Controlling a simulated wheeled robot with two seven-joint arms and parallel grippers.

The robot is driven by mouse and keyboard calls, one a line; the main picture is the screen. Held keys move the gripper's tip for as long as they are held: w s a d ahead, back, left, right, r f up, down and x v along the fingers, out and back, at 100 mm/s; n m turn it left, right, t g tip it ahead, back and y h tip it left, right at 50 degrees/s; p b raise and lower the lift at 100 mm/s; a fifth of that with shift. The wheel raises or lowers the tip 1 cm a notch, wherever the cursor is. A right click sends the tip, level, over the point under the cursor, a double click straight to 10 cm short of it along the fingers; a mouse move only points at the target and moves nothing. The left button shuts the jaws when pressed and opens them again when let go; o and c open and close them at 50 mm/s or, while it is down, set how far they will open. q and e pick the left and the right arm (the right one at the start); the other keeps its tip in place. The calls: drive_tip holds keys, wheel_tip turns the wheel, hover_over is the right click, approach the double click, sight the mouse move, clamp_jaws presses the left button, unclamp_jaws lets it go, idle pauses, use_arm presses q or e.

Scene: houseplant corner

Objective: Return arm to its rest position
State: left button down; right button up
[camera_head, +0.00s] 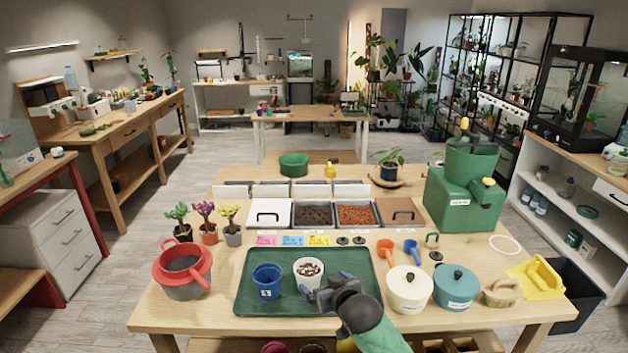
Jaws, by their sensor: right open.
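My right gripper (318,296) is dark grey and open, on my green-sleeved arm that comes in from the bottom right. It is over the front right part of the dark green tray (252,299). The white pot (308,271), with brown and white pieces in it, stands on the tray just behind the gripper. I cannot tell whether the fingertips touch it. A blue pot (267,282) with a white label stands on the tray to the left. My left gripper is not in view.
A red-rimmed grey pot (183,272) stands left of the tray. A white lidded pot (409,290) and a teal one (456,288) stand close on the right. Orange (387,252) and blue scoops, soil bins and a green box (463,200) lie behind. The tray's front left is clear.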

drive_tip(key=s+d+f+m+g+h, duration=0.1)
drive_tip(key=s+d+f+g+h, duration=0.3)
drive_tip(key=s, duration=0.9)
drive_tip(key=s+d+f+m+g+y, duration=0.15)
drive_tip(key=s+d+f, duration=0.5)
drive_tip(key=s, duration=0.65)
drive_tip(key=s+d+f+g+h, duration=0.3)
drive_tip(key=s+d, duration=0.4)
drive_tip(key=s, duration=0.6)
drive_tip(key=s+a+f, duration=0.1)
drive_tip(key=s+f, duration=0.1)
drive_tip(key=f, duration=1.2)
drive_tip(key=s+a+f+g, duration=0.1)
drive_tip(key=f, duration=1.3)
drive_tip(key=s+a+f+g+y, duration=0.1)
drive_tip(key=s+f, duration=0.1)
drive_tip(key=f, duration=1.2)
drive_tip(key=shift+s+a+f, duration=0.2)
drive_tip(key=shift+s+a, duration=0.1)
drive_tip(key=shift+g, duration=0.25)
